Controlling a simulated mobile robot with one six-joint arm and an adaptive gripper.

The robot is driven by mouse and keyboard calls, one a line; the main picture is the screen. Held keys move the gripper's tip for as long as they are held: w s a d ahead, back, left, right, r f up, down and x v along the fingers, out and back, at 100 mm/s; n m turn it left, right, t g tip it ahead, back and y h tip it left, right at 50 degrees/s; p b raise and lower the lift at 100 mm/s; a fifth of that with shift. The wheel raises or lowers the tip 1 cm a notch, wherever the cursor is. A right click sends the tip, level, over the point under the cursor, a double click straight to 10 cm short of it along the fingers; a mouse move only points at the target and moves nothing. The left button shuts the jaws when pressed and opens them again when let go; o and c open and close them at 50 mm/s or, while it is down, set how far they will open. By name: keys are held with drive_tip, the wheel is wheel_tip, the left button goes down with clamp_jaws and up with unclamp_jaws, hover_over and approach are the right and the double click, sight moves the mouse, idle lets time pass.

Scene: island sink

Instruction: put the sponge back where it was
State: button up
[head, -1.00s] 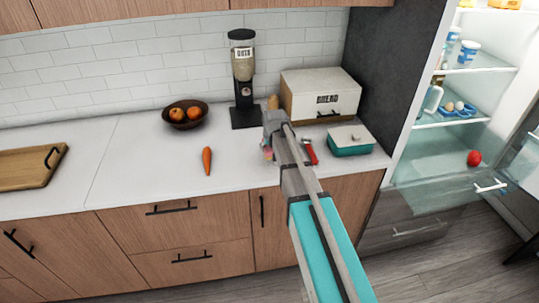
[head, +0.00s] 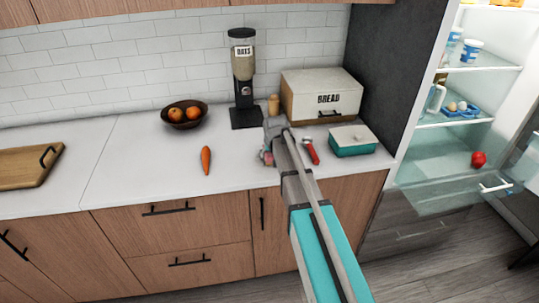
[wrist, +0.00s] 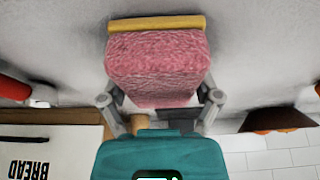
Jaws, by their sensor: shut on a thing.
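The sponge (wrist: 158,65), pink with a yellow layer along one side, sits between the two fingers of my gripper (wrist: 160,100) in the wrist view. My gripper is shut on it. In the head view my gripper (head: 268,150) is over the right part of the white counter (head: 140,165), in front of the oats dispenser. Only a small pink bit of the sponge (head: 266,158) shows there, as my gripper and arm hide most of it. I cannot tell whether the sponge touches the counter.
A red-handled tool (head: 311,150) and a teal lidded dish (head: 352,142) lie right of my gripper. Behind stand the bread box (head: 322,84), a wooden item (head: 274,104) and the oats dispenser (head: 245,80). The counter around the carrot is clear.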

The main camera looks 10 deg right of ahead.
drive_tip(key=shift+f, duration=0.2)
drive_tip(key=o, duration=0.8)
drive_tip(key=shift+r, duration=0.3)
drive_tip(key=p+v, duration=1.1)
drive_tip(key=shift+s+r, duration=0.25)
drive_tip(key=shift+r, duration=0.1)
idle(0.4)
drive_tip(key=s+f+g, duration=0.1)
drive_tip(key=s+g, duration=0.3)
drive_tip(key=s, duration=2)
drive_tip(key=shift+s+a+f, duration=0.2)
drive_tip(key=shift+s+a, duration=0.15)
